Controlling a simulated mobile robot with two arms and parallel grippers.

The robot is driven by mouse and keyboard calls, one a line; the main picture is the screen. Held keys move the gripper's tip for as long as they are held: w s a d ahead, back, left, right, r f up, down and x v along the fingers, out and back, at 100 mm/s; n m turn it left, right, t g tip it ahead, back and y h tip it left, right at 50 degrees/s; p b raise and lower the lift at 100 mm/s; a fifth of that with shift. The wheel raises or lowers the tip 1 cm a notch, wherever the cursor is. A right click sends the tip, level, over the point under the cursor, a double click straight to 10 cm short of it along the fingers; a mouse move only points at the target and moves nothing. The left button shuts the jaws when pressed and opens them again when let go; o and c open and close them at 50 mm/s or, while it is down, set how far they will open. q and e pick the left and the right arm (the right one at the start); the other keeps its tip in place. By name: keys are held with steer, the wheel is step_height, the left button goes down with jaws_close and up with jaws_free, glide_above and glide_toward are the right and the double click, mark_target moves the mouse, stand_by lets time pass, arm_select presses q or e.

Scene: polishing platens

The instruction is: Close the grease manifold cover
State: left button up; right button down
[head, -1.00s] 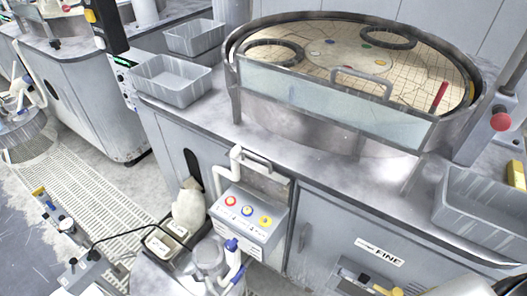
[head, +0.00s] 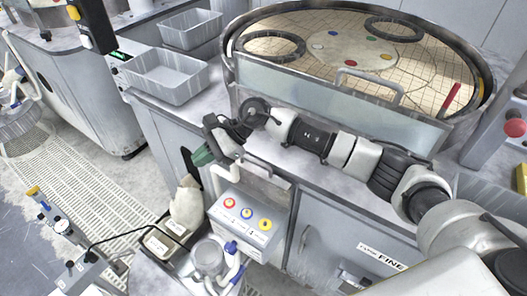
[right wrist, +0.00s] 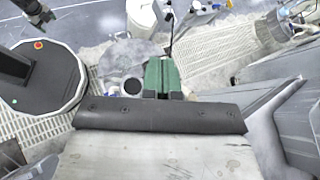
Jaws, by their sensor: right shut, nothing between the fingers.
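The grease manifold looks to be the grey box (head: 240,224) with red, blue and yellow round fittings on its top, at the front of the cabinet in the head view. A grey panel with a bar handle (head: 266,170) stands raised behind the fittings; it looks like the cover, open. My right gripper (head: 203,155) has green fingertips and is up and left of that panel, apart from it as far as I can tell. In the right wrist view its fingers (right wrist: 163,77) are together and empty. What looks like my left gripper (right wrist: 40,15) shows small and dark at the top left.
A round platen (head: 340,60) with a raised clear guard (head: 330,100) is above the box. Grey bins (head: 168,77) stand on the counter at left. A pale sack (head: 186,205) and a small round pot (head: 208,258) are close by the box. Grated floor lies left.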

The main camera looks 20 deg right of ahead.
steer(key=w+d+r+n+h, duration=0.1)
steer(key=w+d+n+h, duration=0.15)
steer(key=d+h, duration=0.45)
steer(key=w+d+r+n+h, duration=0.1)
steer(key=w+d+h, duration=0.2)
steer(key=d, duration=0.8)
arm_select(q)
steer(key=shift+w+d+r+p, duration=0.1)
steer(key=shift+r+p, duration=1.9)
arm_select(e)
step_height(320, 180, down, 10)
steer(key=s+a, duration=0.1)
steer(key=shift+s+a+g, duration=0.25)
steer(key=shift+a+g, duration=0.05)
steer(key=shift+g, duration=0.1)
steer(key=shift+n, duration=0.25)
arm_select(q)
steer(key=shift+f, duration=0.15)
arm_select(e)
steer(key=shift+f, duration=0.1)
